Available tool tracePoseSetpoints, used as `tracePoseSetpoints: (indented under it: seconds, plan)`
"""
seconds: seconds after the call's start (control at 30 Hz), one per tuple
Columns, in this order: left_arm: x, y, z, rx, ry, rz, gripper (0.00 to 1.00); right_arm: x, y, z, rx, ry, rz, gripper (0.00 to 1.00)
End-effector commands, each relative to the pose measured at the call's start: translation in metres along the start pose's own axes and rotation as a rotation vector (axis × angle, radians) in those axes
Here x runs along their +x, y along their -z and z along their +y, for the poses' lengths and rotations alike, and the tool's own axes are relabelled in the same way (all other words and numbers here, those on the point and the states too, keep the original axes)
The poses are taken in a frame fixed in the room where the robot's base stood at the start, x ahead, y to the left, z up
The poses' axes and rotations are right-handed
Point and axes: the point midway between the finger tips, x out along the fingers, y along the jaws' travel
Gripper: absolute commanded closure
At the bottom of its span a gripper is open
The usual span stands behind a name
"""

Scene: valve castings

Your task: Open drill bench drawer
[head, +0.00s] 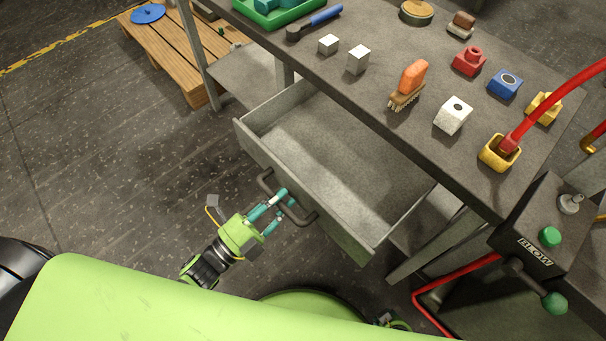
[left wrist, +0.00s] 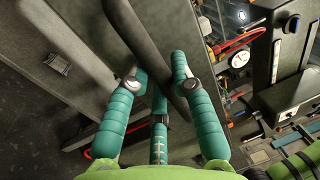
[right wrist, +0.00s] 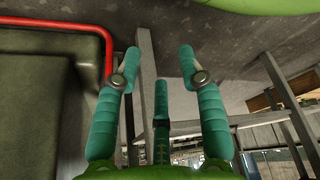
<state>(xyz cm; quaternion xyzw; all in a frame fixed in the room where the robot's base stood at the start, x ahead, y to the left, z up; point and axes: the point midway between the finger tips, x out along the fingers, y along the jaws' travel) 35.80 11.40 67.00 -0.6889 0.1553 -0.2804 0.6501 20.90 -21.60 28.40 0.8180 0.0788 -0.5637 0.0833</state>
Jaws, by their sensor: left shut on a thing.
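The drill bench drawer (head: 330,150) is a grey metal tray pulled well out from under the bench top, and its inside looks empty. Its dark bar handle (head: 300,215) is on the front panel. My left gripper (head: 284,201) is shut on this handle, with its teal fingers around the bar. In the left wrist view the dark handle (left wrist: 150,40) runs between the fingers. My right gripper (right wrist: 160,65) shows in the right wrist view with its fingers apart and nothing between them, below the bench. In the head view its fingers are hidden.
A black control box (head: 545,235) with a green knob stands at the right. A wooden pallet (head: 180,55) lies at the back left. The floor left of the drawer is clear.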

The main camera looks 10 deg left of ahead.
Motion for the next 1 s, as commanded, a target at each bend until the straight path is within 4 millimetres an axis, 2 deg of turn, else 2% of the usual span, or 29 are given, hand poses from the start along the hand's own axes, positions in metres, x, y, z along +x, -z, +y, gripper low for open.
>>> tracePoseSetpoints:
  seconds: [0.1, 0.23, 0.67, 0.7, 0.73, 1.0]
  plan:
    - [-0.019, -0.001, -0.004, 0.000, -0.002, -0.002, 1.00, -0.003, -0.004, -0.001, 0.001, 0.001, -0.012, 0.60]
    - [-0.029, -0.001, -0.006, -0.001, 0.000, -0.002, 1.00, -0.004, -0.006, 0.000, 0.002, 0.001, -0.016, 0.60]
    - [-0.033, -0.002, -0.007, 0.000, 0.003, -0.002, 1.00, -0.005, -0.009, -0.001, 0.002, 0.001, -0.025, 0.60]
    - [-0.033, -0.002, -0.007, 0.000, 0.003, -0.002, 0.65, -0.005, -0.009, -0.001, 0.002, 0.001, -0.025, 0.60]
    - [-0.033, -0.002, -0.007, 0.000, 0.003, -0.002, 0.53, -0.005, -0.009, -0.001, 0.002, 0.001, -0.026, 0.60]
    - [-0.033, -0.001, -0.006, 0.000, 0.002, -0.001, 0.51, -0.005, -0.012, -0.002, 0.002, 0.003, -0.029, 0.60]
